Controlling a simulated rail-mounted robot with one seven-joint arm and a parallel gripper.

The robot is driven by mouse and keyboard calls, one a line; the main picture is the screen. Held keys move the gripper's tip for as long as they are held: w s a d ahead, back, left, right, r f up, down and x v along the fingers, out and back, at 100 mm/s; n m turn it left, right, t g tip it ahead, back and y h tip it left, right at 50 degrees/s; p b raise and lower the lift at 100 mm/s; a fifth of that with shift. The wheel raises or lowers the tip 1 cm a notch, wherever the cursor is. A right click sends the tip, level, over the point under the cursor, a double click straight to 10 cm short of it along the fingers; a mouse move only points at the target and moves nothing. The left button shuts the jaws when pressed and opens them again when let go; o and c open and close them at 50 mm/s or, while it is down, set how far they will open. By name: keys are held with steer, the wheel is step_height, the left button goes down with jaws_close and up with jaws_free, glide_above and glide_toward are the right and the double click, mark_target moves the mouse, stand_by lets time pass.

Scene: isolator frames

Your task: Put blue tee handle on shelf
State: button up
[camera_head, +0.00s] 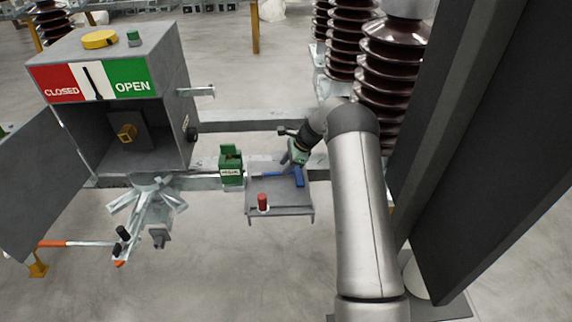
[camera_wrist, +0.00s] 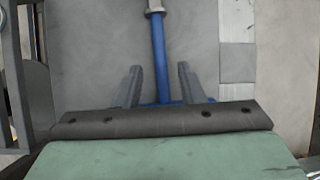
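The blue tee handle (camera_head: 299,178) lies on the small grey shelf (camera_head: 282,198) in the head view, near its back right edge. In the wrist view its blue stem (camera_wrist: 159,55) runs up the picture to a metal end, and its crossbar is partly hidden behind the gripper body. My gripper (camera_wrist: 160,82) is open, one finger on each side of the stem, with gaps showing. In the head view my gripper (camera_head: 290,166) is low over the back of the shelf, partly hiding the handle. Whether it touches the handle cannot be told.
A red cylinder (camera_head: 262,201) stands at the shelf's front left. A green block device (camera_head: 231,165) is left of the shelf. An open switch box (camera_head: 125,85) and a lever mechanism (camera_head: 150,205) are further left. Brown insulators (camera_head: 385,75) and a dark panel (camera_head: 490,130) are at right.

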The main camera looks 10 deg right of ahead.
steer(key=s+a+r+n+g+h+b, duration=0.1)
steer(key=s+a+r+n+h, duration=0.15)
steer(key=s+r+n, duration=1.15)
steer(key=s+r+n+h, duration=0.1)
steer(key=s+r+n, duration=0.1)
steer(key=s, duration=1.3)
steer(key=s+r+n+h, duration=0.2)
steer(key=s+r+n, duration=0.1)
steer(key=s, duration=1.3)
steer(key=shift+d+r, duration=0.25)
steer(key=shift+r, duration=0.2)
